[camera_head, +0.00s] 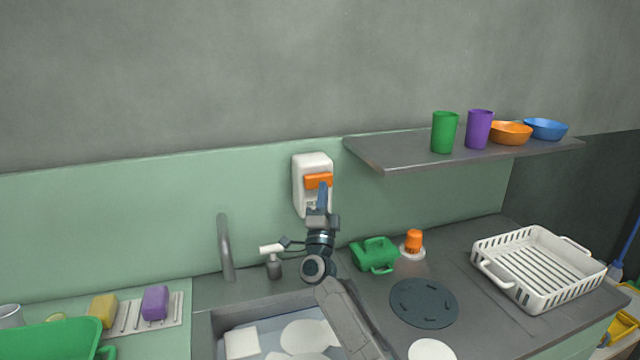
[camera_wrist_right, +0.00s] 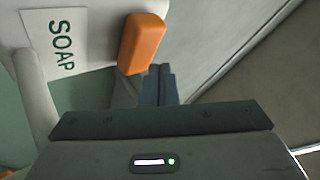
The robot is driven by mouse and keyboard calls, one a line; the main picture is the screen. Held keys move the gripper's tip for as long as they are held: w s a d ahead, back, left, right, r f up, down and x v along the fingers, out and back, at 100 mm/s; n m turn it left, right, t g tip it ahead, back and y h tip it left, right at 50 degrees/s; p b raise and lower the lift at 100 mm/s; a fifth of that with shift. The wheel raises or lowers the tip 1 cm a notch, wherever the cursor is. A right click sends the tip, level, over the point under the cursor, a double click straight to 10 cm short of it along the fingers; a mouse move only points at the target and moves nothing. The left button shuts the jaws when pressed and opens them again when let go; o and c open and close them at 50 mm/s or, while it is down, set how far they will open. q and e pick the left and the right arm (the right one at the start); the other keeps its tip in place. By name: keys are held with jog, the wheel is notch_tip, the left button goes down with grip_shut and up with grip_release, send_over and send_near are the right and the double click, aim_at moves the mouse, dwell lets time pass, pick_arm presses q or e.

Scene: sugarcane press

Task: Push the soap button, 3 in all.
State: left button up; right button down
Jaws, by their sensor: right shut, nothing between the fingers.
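The white soap dispenser (camera_head: 299,186) is mounted on the green wall panel above the sink, with an orange button (camera_head: 318,181) on its front. In the right wrist view the orange button (camera_wrist_right: 143,43) shows large, beside the SOAP label on the dispenser (camera_wrist_right: 100,30). My right gripper (camera_head: 322,190) is shut and empty, its blue fingertips just below the button in the head view. In the wrist view the fingertips (camera_wrist_right: 158,80) appear close to the button's lower end; I cannot tell whether they touch it. My left gripper is out of view.
A grey faucet (camera_head: 226,248) and a sink (camera_head: 205,325) with dishes lie below. A shelf (camera_head: 400,156) with cups and bowls juts out at right.

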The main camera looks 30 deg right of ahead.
jog(key=shift+w+d+r+b, duration=0.1)
jog(key=shift+w+r+b, duration=0.05)
jog(key=shift+w+b, duration=0.35)
jog(key=shift+w+r+b, duration=0.15)
jog(key=shift+w+b, duration=0.2)
jog(key=shift+w, duration=0.15)
dwell(1.4)
jog(key=shift+f, duration=0.15)
dwell(0.5)
